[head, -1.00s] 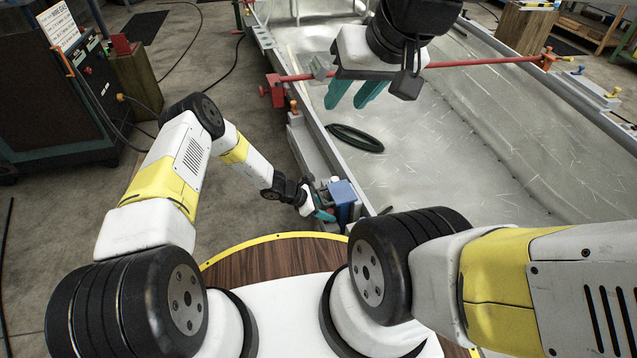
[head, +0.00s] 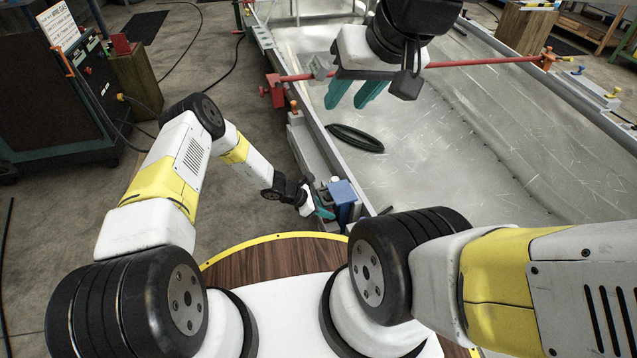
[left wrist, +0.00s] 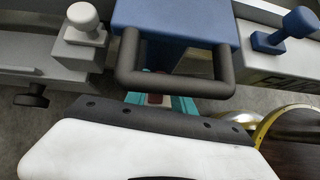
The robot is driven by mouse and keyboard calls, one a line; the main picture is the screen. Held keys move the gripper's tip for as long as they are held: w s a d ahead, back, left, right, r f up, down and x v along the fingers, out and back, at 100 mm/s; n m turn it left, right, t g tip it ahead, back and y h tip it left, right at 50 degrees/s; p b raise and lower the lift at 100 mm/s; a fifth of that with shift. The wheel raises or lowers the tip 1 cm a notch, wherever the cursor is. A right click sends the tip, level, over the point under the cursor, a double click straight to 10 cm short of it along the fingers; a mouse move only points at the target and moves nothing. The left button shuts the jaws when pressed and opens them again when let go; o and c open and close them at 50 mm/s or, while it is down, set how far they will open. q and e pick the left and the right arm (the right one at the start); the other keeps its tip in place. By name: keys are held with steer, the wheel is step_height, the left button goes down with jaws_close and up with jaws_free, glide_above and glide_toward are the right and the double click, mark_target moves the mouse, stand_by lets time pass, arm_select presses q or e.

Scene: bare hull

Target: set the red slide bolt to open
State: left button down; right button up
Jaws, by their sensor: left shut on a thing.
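My left gripper (head: 324,213) is low at the hull's near left edge, beside a blue block (head: 342,192). In the left wrist view its teal fingers (left wrist: 160,101) are closed around a small dark red piece (left wrist: 155,99), which looks like part of the red slide bolt. The rest of the bolt is hidden by the blue block (left wrist: 175,15) and its dark handle (left wrist: 175,88), so its position cannot be told. My right gripper (head: 354,94) hangs above the hull, its teal fingers apart and empty.
A white knob (left wrist: 83,18) and a blue knob (left wrist: 298,22) stand on either side of the block. A red bar (head: 470,66) crosses the hull. A dark ring (head: 355,138) lies on the hull floor, which is otherwise mostly clear.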

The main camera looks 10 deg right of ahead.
arm_select(q)
steer(key=shift+a, duration=0.1)
stand_by(0.8)
steer(key=shift+s+a, duration=0.15)
steer(key=shift+a, duration=1.4)
steer(key=c, duration=1.1)
jaws_free()
steer(key=shift+a, duration=0.1)
steer(key=v, duration=0.7)
steer(key=shift+a+r, duration=0.3)
